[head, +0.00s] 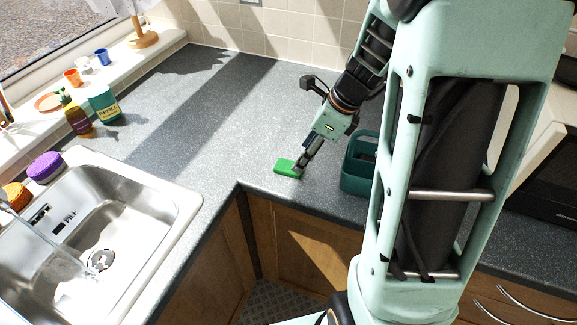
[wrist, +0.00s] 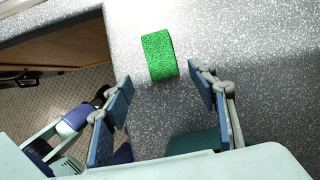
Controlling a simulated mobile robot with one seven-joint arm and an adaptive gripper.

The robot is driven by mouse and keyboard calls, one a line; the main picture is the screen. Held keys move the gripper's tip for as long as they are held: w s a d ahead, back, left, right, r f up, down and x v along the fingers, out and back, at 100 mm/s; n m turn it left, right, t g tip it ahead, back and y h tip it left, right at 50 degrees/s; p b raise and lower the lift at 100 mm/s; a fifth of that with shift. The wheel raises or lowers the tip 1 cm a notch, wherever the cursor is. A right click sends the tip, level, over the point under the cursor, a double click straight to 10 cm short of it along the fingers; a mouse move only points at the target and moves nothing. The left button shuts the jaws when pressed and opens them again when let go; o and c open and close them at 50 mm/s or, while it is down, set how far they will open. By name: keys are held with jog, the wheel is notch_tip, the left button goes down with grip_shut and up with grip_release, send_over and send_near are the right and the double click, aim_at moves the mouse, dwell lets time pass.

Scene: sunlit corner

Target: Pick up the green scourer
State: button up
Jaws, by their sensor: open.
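The green scourer (head: 286,168) lies flat on the grey worktop near the inner corner edge in the head view. In the wrist view the scourer (wrist: 159,55) is a bright green block, just beyond the fingertips and between their lines. My gripper (head: 299,168) is just above and beside the scourer's right end in the head view. In the wrist view my gripper (wrist: 160,77) has its two blue-padded fingers wide apart with nothing between them. I cannot tell the exact height of the fingertips above the worktop.
A teal caddy (head: 356,181) stands close right of my gripper. The steel sink (head: 130,219) is at left, with purple (head: 45,166) and orange (head: 15,194) sponges on its edge. A green refill carton (head: 104,105) stands behind it. The worktop (head: 225,120) behind the scourer is clear.

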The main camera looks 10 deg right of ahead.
aim_at(291, 166)
jog(key=x, duration=0.6)
jog(key=shift+w+a+r, duration=0.2)
jog(key=shift+w, duration=0.1)
jog(key=c, duration=0.9)
